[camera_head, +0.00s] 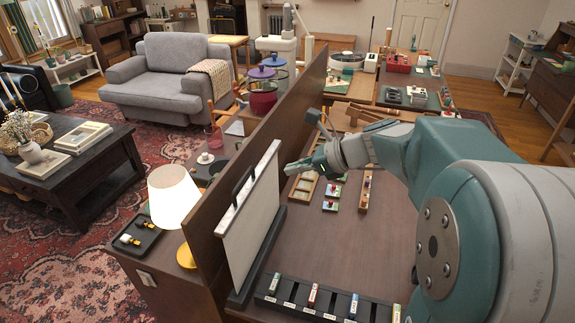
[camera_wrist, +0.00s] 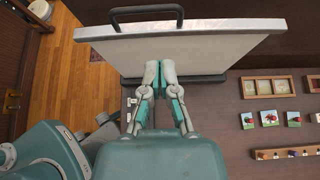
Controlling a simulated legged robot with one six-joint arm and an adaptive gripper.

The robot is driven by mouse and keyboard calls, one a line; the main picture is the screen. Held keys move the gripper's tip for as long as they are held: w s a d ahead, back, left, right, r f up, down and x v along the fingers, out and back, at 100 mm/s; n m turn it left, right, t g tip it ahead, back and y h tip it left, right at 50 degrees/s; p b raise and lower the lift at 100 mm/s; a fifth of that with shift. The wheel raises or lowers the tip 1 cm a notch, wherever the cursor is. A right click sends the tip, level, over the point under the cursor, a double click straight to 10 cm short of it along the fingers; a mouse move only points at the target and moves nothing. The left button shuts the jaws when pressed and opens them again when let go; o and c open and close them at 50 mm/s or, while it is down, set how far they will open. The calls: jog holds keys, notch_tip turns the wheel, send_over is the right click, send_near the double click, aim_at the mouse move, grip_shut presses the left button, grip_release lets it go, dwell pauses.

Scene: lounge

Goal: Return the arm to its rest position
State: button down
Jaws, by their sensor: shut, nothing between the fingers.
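My gripper (camera_head: 292,168) is shut and empty at the end of my teal and grey arm, which reaches in from the right over the brown table. In the wrist view my gripper (camera_wrist: 160,70) shows its two fingertips together, pointing at the lower part of a white panel (camera_wrist: 215,45). The same upright white panel (camera_head: 250,215) with a black handle stands in a black base to the left of my gripper in the head view. The fingertips look very close to it; I cannot tell whether they touch.
A black slotted tray (camera_head: 332,305) lies at the near table edge. Wooden frames (camera_head: 305,184) and small picture tiles lie under my arm. A brown divider (camera_head: 240,140) stands behind the panel, with a lit lamp (camera_head: 172,197) beyond. The table's middle is clear.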

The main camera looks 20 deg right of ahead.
jog(key=s+a+f+n+g+h, duration=0.1)
jog(key=s+a+n+g+h, duration=0.25)
jog(key=s+a+n, duration=0.45)
jog(key=s+d+f+n+t+h, duration=0.1)
jog(key=s+d+n+h, duration=0.1)
jog(key=s+n, duration=0.4)
jog(key=s+d+n+t+h, duration=0.1)
jog(key=s+d+n+h, duration=0.1)
jog(key=s+n+h, duration=0.2)
jog(key=s+n, duration=0.3)
jog(key=n, duration=0.4)
jog(key=shift+s+f, duration=0.2)
jog(key=shift+f, duration=0.15)
